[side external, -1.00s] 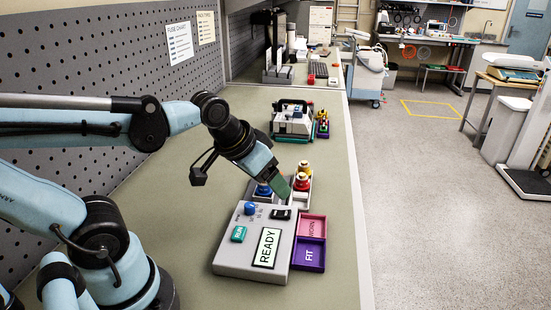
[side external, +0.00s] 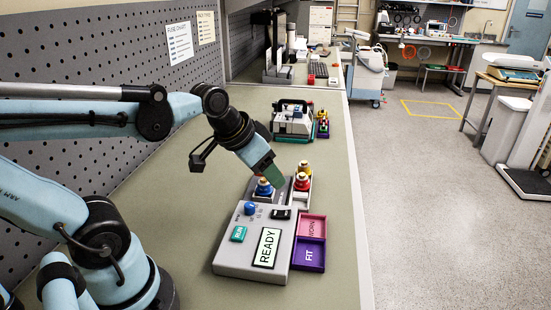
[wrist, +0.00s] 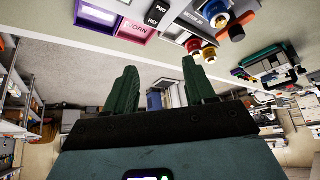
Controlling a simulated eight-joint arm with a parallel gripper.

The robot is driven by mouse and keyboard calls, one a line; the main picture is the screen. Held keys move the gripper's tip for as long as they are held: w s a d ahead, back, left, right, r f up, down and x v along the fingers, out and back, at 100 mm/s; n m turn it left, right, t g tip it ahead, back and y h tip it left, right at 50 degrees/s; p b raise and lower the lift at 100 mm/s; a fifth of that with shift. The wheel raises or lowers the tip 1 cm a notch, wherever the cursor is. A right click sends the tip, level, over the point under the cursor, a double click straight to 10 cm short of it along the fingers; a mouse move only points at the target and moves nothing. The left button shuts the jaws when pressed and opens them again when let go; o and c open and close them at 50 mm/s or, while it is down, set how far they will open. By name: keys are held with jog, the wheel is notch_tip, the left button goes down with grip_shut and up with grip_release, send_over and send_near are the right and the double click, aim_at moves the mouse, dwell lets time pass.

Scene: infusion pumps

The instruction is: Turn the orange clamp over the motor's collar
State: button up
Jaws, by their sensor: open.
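My gripper (side external: 273,177) is open, with its green fingers (wrist: 159,66) apart and nothing between them. In the side external view it hangs above the back of the grey tester (side external: 236,255). A blue, gold-topped part (side external: 264,188) stands just below and left of the fingers; it also shows in the wrist view (wrist: 213,17). A red, gold-topped part (side external: 302,183) stands to the right, with a similar one (side external: 304,167) behind it. A pump-like white and dark unit (side external: 293,120) stands farther back.
Pink WORN (side external: 313,226) and purple FIT (side external: 309,254) trays sit right of the tester, which reads READY. A perforated panel (side external: 100,60) lines the left.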

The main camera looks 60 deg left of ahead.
jog(key=w+a+r+m+g+h, duration=0.1)
jog(key=w+a, duration=0.2)
jog(key=a, duration=0.5)
jog(key=w+a+m+g, duration=0.1)
jog(key=w+a, duration=0.2)
jog(key=a, duration=0.5)
jog(key=x, duration=1.1)
jog(key=shift+f, duration=0.25)
grip_shut()
